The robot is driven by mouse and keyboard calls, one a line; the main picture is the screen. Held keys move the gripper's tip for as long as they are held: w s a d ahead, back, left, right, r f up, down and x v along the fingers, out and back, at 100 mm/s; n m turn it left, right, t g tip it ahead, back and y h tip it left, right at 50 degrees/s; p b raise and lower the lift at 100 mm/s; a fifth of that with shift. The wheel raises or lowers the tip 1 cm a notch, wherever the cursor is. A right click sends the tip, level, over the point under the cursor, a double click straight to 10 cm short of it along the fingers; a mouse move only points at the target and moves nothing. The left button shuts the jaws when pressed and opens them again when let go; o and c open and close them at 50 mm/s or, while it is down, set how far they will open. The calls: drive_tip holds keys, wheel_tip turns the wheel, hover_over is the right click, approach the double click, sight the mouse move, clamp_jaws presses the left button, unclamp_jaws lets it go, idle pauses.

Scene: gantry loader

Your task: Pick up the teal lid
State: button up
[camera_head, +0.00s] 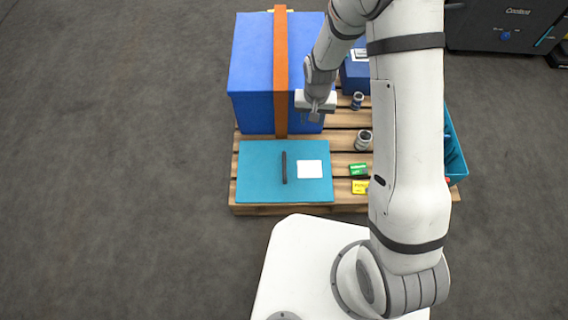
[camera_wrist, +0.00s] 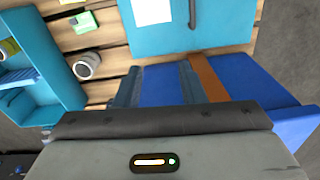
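The teal lid (camera_head: 259,185) lies flat at the front left of the wooden pallet. It has a dark bar handle (camera_head: 284,167) near its middle and a white label (camera_head: 310,169) to the right of that. In the wrist view the lid (camera_wrist: 225,28) shows at the top, with its handle (camera_wrist: 194,17) cut by the frame edge. My gripper (camera_head: 314,117) is above the front right of the blue box, beyond the lid and apart from it. In the wrist view my gripper (camera_wrist: 158,86) has its two fingers spread, with nothing seen between them.
A large blue box (camera_head: 252,65) with an orange strap (camera_head: 281,70) stands behind the lid. Cans (camera_head: 363,139), a green box (camera_head: 358,170) and a yellow box (camera_head: 360,187) are right of the lid. A teal bin (camera_head: 455,150) stands far right, partly behind my arm. The floor left is clear.

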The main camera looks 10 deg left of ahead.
hover_over(284, 164)
drive_tip(key=w+d, duration=0.2)
wheel_tip(284, 164, down, 13)
drive_tip(key=shift+n, duration=0.4)
drive_tip(key=f, duration=0.2)
drive_tip(key=s+a+f, duration=0.1)
drive_tip(key=f, duration=0.2)
drive_tip(key=a+f+b, duration=0.1)
drive_tip(key=f, duration=0.2)
drive_tip(key=shift+s+f, duration=0.1)
drive_tip(key=shift+s, duration=0.25)
wheel_tip(284, 164, down, 5)
drive_tip(key=shift+f+b, duration=0.15)
drive_tip(key=shift+b, duration=1.1)
clamp_jaws()
